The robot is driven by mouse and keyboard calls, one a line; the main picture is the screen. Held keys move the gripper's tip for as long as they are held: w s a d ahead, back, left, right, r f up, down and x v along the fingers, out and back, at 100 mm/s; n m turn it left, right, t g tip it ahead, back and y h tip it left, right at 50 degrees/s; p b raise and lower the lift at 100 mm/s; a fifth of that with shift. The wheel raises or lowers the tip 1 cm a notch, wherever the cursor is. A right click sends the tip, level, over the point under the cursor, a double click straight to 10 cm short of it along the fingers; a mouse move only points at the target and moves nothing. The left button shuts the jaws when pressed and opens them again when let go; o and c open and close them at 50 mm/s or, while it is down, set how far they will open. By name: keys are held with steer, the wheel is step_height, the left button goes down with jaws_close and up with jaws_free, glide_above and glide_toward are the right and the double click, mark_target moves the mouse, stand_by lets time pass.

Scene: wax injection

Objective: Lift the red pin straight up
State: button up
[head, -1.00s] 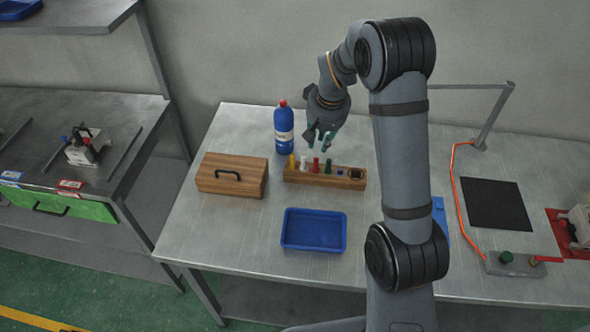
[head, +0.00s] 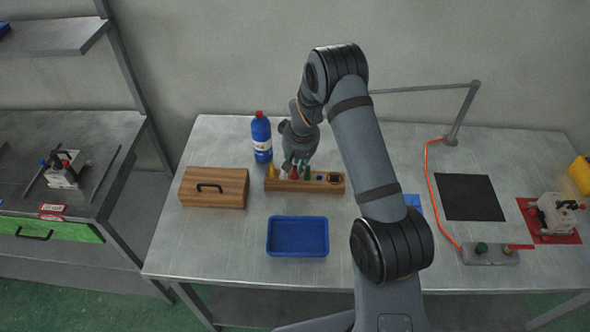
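The red pin (head: 294,177) stands in a wooden block (head: 325,187) on the metal table, in a row with other coloured pegs. A yellow peg (head: 271,172) is at the left end, a pale one beside it, and a green one (head: 307,173) to the right of the red pin. My gripper (head: 296,166) is low over the block, fingers pointing down at the red pin. The pin's upper part is hidden by the fingers. The view is too small to tell whether the fingers touch or close on it.
A wooden box with a handle (head: 214,188) stands left of the block, and a blue bottle (head: 261,137) behind it. A blue tray (head: 297,236) lies in front. A black mat (head: 469,198) and an orange cable (head: 434,190) are at the right.

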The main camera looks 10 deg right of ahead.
steer(key=shift+f, duration=0.2)
steer(key=shift+c, duration=0.9)
jaws_close()
